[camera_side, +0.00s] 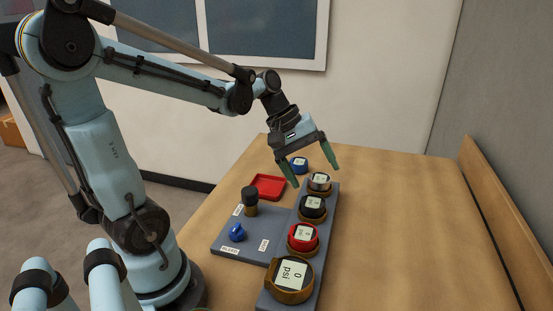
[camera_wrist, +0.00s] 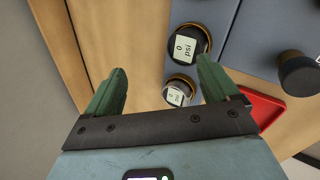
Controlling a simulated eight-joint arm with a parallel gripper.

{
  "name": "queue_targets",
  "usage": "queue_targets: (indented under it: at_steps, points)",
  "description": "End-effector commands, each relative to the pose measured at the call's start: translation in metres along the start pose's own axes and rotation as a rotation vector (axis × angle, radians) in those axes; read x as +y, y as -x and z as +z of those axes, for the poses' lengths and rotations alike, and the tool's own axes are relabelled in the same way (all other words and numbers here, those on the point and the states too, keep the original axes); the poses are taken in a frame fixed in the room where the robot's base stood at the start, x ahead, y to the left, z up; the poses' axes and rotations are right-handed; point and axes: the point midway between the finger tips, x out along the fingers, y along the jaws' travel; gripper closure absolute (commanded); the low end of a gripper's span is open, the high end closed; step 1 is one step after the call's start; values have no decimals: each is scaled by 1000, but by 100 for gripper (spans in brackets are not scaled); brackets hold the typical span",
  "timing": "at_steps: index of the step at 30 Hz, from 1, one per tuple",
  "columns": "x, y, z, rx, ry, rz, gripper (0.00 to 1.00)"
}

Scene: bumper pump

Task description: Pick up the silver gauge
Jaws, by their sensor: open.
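The silver gauge (camera_side: 319,182) sits in a brass-coloured seat at the far end of the grey rail in the side view. In the wrist view, the silver gauge (camera_wrist: 178,92) shows its white "psi" dial close to the right finger, which covers part of its surroundings. My gripper (camera_side: 314,177) is open and empty, pointing down near the silver gauge. In the wrist view my gripper (camera_wrist: 160,64) has its green fingers spread wide, with the gauge nearer the right finger. The exact height gap is hard to tell.
Black (camera_side: 312,206), red (camera_side: 302,237) and large brass (camera_side: 289,280) gauges line the rail. A blue gauge (camera_side: 299,165) stands behind its far end. A red tray (camera_side: 267,187) and a grey panel (camera_side: 230,250) with black and blue knobs lie left. The table's right side is clear.

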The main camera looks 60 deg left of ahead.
Motion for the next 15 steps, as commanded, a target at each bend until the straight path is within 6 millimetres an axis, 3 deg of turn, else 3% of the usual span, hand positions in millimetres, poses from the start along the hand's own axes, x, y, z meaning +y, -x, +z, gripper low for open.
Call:
queue_targets:
  at_steps: [8,15]
  points:
    - [-6,3,-66,-237,530,115,12]
    - [-37,12,-119,-469,893,207,12]
